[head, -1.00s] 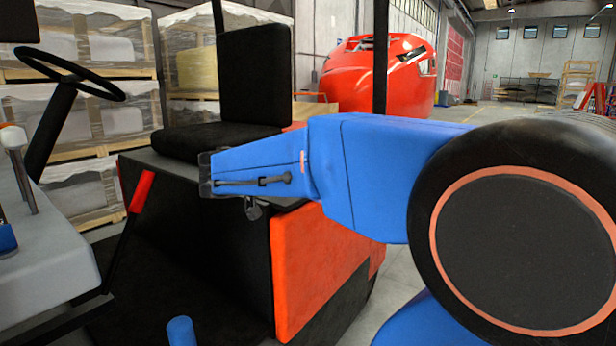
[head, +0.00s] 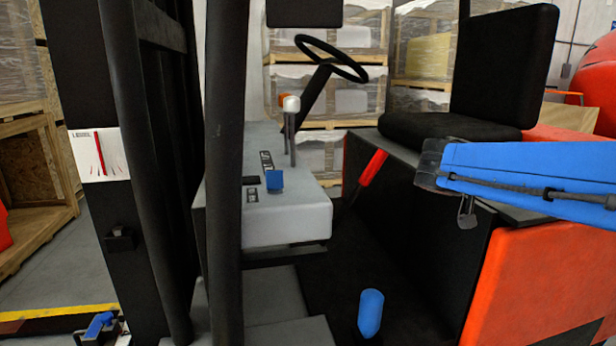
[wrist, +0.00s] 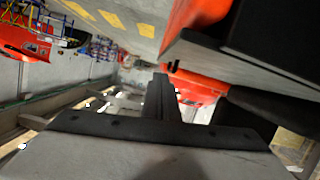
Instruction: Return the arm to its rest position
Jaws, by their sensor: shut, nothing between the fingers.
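My arm (head: 540,165) is blue and reaches in from the right edge of the head view, in front of the forklift's seat base. Its dark grey end (head: 428,165) is near the black seat (head: 450,128), and I cannot tell whether they touch. My gripper (wrist: 160,85) shows in the wrist view as dark fingers close together, with nothing held between them. The fingertips do not stand out clearly in the head view.
The forklift has black mast posts (head: 225,150), a steering wheel (head: 330,58), a grey console (head: 290,215) with levers, and an orange body panel (head: 545,270). A blue cylinder (head: 371,312) stands in the footwell. Wrapped pallets (head: 335,90) stand behind. Grey floor lies left.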

